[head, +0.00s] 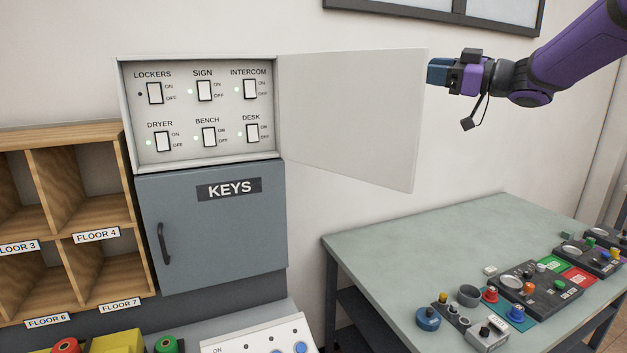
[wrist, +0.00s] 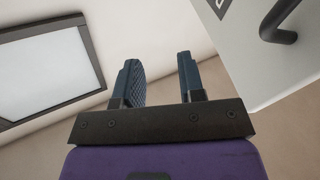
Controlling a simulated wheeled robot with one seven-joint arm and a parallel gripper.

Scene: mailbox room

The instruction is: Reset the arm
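My gripper (head: 438,71) is at the upper right in the head view, on my purple arm, close to the free edge of an open panel door. In the wrist view, its two blue fingers (wrist: 163,80) stand apart with nothing between them. The white door (head: 352,115) is swung open to the right of the switch panel (head: 200,115). I cannot tell whether the gripper touches the door. The panel has several rocker switches labelled LOCKERS, SIGN, INTERCOM, DRYER, BENCH and DESK. The light beside LOCKERS is dark; the others glow.
A grey KEYS cabinet (head: 212,230) with a dark handle is below the panel. Wooden pigeonholes (head: 75,190) stand at left. A green-grey table (head: 420,240) at right holds several control boxes and buttons. A framed board (wrist: 45,65) hangs on the wall.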

